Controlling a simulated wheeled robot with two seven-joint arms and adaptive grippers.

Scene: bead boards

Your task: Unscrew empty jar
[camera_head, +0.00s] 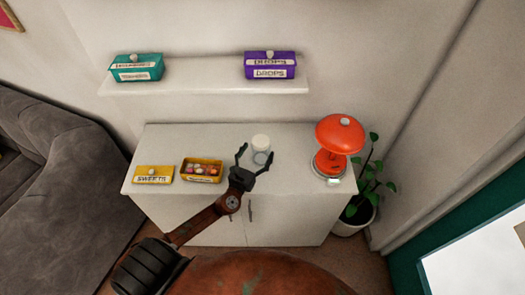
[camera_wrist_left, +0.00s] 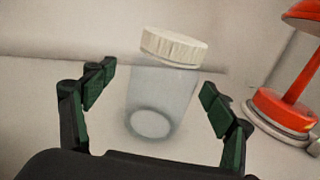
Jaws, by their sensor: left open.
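A clear, empty jar (camera_head: 261,157) with a whitish lid (camera_head: 260,141) stands upright on the white cabinet top. In the left wrist view the jar (camera_wrist_left: 160,97) sits between the open fingers, with its ribbed pale lid (camera_wrist_left: 170,47) on top. My left gripper (camera_head: 256,158) is open around the jar's near side, with a gap to each finger in the left wrist view (camera_wrist_left: 157,92). My right gripper is not in view.
On the cabinet (camera_head: 225,143), a yellow SWEETS lid (camera_head: 153,175) and an open yellow box of sweets (camera_head: 202,171) lie left; an orange lamp (camera_head: 338,135) stands right. A wall shelf (camera_head: 205,88) above holds a teal box (camera_head: 138,68) and a purple DROPS box (camera_head: 270,66).

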